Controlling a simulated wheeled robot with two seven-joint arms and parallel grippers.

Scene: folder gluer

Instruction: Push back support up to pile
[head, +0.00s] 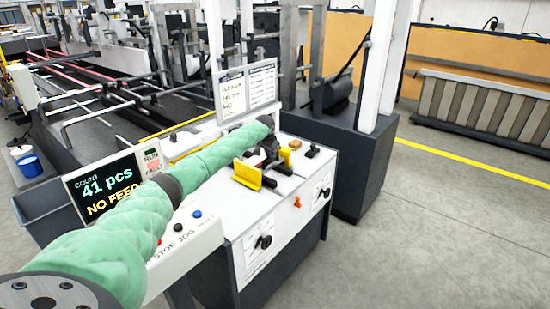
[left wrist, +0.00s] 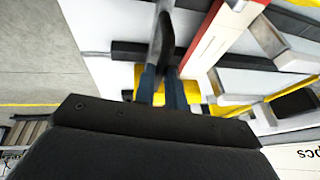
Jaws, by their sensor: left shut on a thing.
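The yellow back support (head: 247,175) stands on the white top of the machine, and its yellow plate also shows behind my fingers in the left wrist view (left wrist: 149,84). My left gripper (head: 268,152) is just behind the yellow plate, at the end of my green-sleeved arm. In the left wrist view its two blue-grey fingers (left wrist: 161,85) are close together on a dark upright piece (left wrist: 166,40), which looks like part of the back support. The fingers hide much of the grip. I cannot make out the pile. My right gripper is out of view.
A screen (head: 104,187) reads 41 pcs and NO FEED. A label board (head: 247,90) stands behind my gripper. A small orange-brown block (head: 295,144) and a black knob (head: 312,151) sit to the right. The floor at the right is clear.

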